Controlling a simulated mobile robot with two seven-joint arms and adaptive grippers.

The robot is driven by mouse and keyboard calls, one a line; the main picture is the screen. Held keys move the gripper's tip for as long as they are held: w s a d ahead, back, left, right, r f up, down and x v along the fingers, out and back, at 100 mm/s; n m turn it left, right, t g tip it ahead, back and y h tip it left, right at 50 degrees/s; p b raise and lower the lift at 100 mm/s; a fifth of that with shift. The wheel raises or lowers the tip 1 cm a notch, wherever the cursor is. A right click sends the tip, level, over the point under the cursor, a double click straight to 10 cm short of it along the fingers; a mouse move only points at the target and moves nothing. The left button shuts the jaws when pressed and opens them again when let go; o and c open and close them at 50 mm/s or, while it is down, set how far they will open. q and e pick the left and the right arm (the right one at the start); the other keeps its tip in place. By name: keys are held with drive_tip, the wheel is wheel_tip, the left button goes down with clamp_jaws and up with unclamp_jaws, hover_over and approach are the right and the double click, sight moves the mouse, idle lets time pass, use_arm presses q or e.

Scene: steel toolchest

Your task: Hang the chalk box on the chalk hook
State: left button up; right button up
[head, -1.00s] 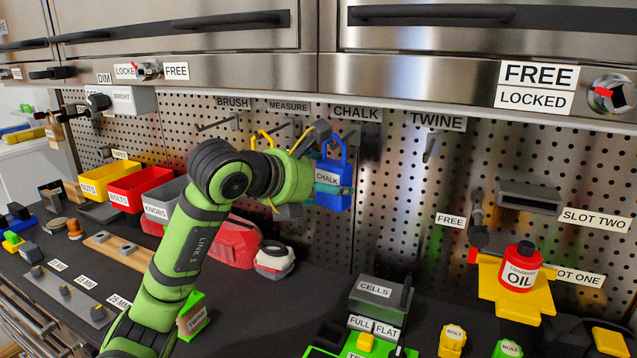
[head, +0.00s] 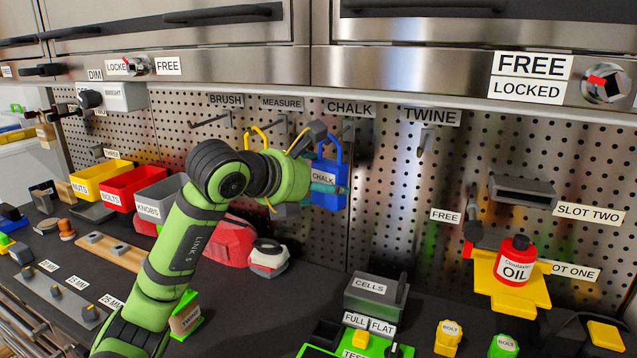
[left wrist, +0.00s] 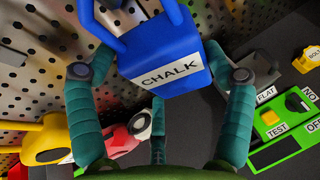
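The blue chalk box (head: 328,190), with a loop handle on top and a white CHALK label, is held up in front of the pegboard. My left gripper (head: 312,178) is shut on it from the left. In the left wrist view its fingers (left wrist: 160,85) stand at both sides of the chalk box (left wrist: 172,50), and the label faces the camera. The chalk hook (head: 347,130) is under the CHALK sign, a little above and right of the box's handle. Whether the handle touches the hook cannot be told. My right gripper is not in view.
A twine hook (head: 423,142) is to the right; yellow-handled items hang to the left behind my arm. The red OIL bottle (head: 515,265) stands on a yellow bracket. The CELLS box (head: 375,298) and bins (head: 130,185) are on the dark bench. A steel cabinet overhangs the pegboard.

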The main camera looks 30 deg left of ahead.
use_arm(q)
drive_tip(key=shift+o, duration=1.4)
drive_tip(key=v, duration=1.2)
